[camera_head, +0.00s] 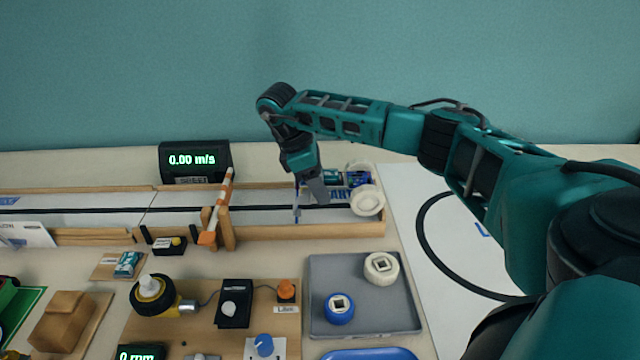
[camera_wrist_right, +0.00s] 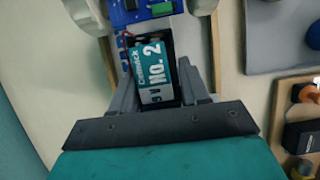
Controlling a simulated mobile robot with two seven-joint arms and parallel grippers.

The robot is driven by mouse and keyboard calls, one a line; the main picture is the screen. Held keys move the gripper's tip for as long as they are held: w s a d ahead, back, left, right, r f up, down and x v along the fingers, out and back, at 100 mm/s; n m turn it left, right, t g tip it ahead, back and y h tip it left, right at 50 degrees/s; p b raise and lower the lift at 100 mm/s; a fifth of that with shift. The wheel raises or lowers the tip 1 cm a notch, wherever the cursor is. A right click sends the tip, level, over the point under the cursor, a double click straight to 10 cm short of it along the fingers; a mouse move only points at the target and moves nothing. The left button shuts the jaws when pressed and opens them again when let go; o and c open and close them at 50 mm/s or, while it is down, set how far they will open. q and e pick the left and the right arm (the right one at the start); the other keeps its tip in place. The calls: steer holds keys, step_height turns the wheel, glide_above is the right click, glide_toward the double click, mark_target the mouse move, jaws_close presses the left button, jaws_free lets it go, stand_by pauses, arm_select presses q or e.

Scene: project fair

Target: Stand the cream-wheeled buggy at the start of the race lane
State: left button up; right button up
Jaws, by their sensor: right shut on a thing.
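The cream-wheeled buggy (camera_head: 357,179) is at the right end of the race lane (camera_head: 180,216), over the printed start lettering, with cream wheels toward the right. I cannot tell whether its wheels touch the lane. My right gripper (camera_head: 316,190) reaches down from above at the buggy's left end and is shut on it. In the right wrist view, the fingers of my right gripper (camera_wrist_right: 160,88) flank the buggy's teal battery block (camera_wrist_right: 155,72), marked NO. 2. The blue board and cream wheels show at the top edge there. My left gripper is not in view.
Wooden rails (camera_head: 290,232) border the lane. A striped orange-and-white arm (camera_head: 222,200) stands across it, left of the buggy. A speed display (camera_head: 194,162) reads 0.00 m/s behind. In front, a grey tray (camera_head: 380,314) holds a cream wheel (camera_head: 381,268) and a blue wheel (camera_head: 340,308).

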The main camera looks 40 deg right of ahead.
steer(key=shift+r+p, duration=0.15)
steer(key=shift+p, duration=0.25)
stand_by(1.4)
steer(key=shift+f+p, duration=0.35)
steer(key=shift+f, duration=0.4)
stand_by(0.5)
steer(key=shift+s+d+f, duration=0.1)
steer(key=shift+s+d, duration=0.05)
stand_by(0.3)
